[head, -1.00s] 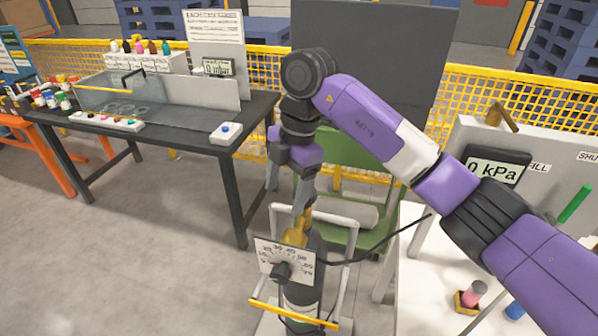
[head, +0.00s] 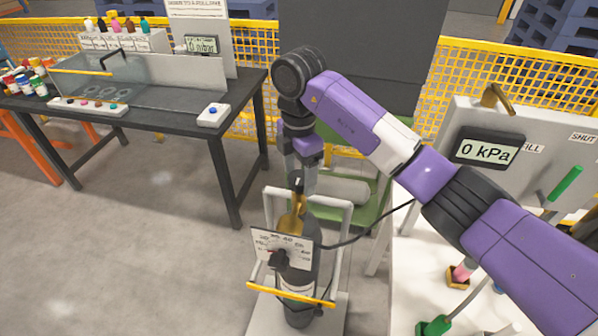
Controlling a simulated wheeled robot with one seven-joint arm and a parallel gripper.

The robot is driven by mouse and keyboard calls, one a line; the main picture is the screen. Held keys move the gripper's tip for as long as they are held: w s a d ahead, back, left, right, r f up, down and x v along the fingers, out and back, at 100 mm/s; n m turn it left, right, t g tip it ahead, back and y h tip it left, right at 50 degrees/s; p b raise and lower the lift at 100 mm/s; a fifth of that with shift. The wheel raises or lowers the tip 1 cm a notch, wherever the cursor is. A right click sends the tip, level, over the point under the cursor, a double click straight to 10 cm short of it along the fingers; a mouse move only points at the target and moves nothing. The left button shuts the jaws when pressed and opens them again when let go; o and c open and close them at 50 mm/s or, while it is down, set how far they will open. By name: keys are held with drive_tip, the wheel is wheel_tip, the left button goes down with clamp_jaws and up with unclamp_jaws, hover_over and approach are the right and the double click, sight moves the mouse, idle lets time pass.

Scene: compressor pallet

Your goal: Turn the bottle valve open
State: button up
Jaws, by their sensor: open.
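A dark gas bottle (head: 299,303) stands upright in a white-framed trolley with a yellow bar (head: 291,291) across its front. A brass valve (head: 292,222) tops the bottle, with a dark part at its upper end. My gripper (head: 301,190) points down from my purple arm, right at the valve's top. Its fingers are open around or just behind the valve top; whether they touch it cannot be told.
A black hose (head: 364,237) runs from the valve to the right. A white panel with a 0 kPa display (head: 487,150) and a green lever (head: 565,184) stands at right. A black workbench (head: 150,108) is at left. The floor (head: 130,240) at front left is clear.

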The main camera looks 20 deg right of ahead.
drive_tip(key=c, duration=1.4)
drive_tip(key=shift+o, duration=0.2)
